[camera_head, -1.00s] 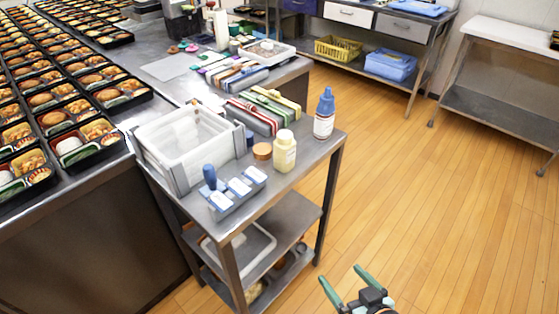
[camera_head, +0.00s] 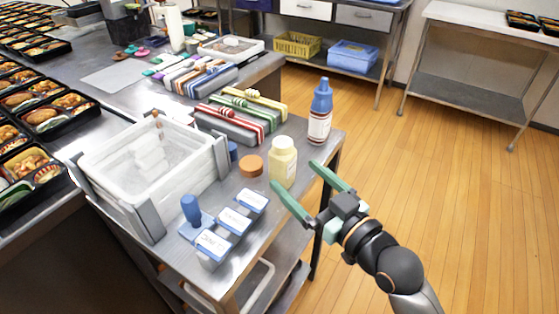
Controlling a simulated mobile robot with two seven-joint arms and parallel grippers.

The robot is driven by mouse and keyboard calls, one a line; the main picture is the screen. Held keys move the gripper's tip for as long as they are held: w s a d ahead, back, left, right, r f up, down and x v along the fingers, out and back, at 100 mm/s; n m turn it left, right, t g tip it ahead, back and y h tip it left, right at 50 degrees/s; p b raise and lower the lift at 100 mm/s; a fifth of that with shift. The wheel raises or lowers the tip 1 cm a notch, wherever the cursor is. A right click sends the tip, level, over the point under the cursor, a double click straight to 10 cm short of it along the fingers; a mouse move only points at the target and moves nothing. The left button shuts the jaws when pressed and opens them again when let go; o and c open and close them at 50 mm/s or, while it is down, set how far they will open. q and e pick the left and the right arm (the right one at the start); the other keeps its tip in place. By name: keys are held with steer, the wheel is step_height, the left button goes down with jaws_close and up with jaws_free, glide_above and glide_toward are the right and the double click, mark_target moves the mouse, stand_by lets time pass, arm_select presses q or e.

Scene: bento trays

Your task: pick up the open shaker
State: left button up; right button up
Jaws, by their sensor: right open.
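The shaker (camera_head: 283,163) is a clear bottle with pale yellow contents and a cream top, upright on the steel cart top (camera_head: 262,195) near its right edge. A brown round lid (camera_head: 251,166) lies just left of it. My right gripper (camera_head: 300,176) is open, with green fingers pointing up and left toward the shaker. Its left fingertip appears close to the shaker's lower right side; I cannot tell if they touch. Nothing is between the fingers. My left gripper is not in view.
A blue-capped bottle (camera_head: 320,112) stands behind the shaker. A clear bin (camera_head: 147,165) is at left, striped bundles (camera_head: 240,112) behind. Floor at right is clear.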

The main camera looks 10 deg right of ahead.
mark_target(288, 168)
steer(key=x, duration=0.4)
steer(key=shift+w+a, duration=0.1)
steer(key=shift+w, duration=0.25)
steer(key=x, duration=0.4)
steer(key=shift+w+d+f+b, duration=0.1)
steer(key=shift+w+d+b, duration=0.2)
steer(key=shift+b, duration=0.1)
steer(key=shift+w+a, duration=0.2)
steer(key=shift+w, duration=0.15)
steer(key=c, duration=1.4)
steer(key=shift+c, duration=0.4)
